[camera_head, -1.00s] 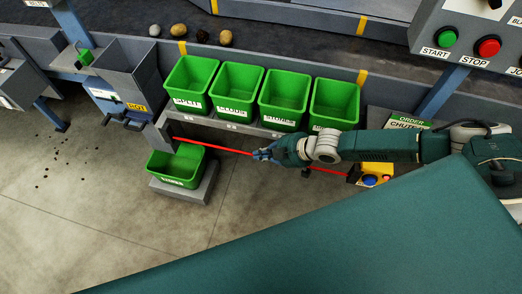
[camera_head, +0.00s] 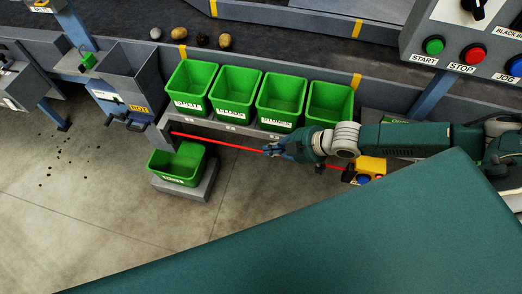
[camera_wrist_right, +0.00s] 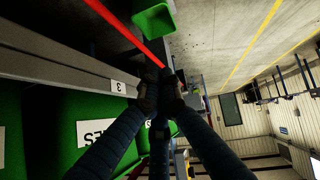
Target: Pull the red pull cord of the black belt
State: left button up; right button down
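The red pull cord (camera_head: 225,146) runs taut along the front of the grader, below the green bins, from a grey bracket at the left toward a yellow switch box (camera_head: 371,165) at the right. My right gripper (camera_head: 270,149) is at the cord, left of the yellow box. In the right wrist view the cord (camera_wrist_right: 120,30) comes from the upper left and disappears between the fingertips of my right gripper (camera_wrist_right: 159,88), which are drawn together around it. The arm hides part of the cord near the box. My left gripper is out of view.
Several green bins (camera_head: 232,90) stand on a ledge just behind the cord. Another green bin (camera_head: 178,165) sits low on a grey stand at the left. A control panel (camera_head: 470,40) with buttons is at the upper right. The floor (camera_head: 110,215) in front is clear.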

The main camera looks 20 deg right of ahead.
jog(key=shift+v, duration=2.05)
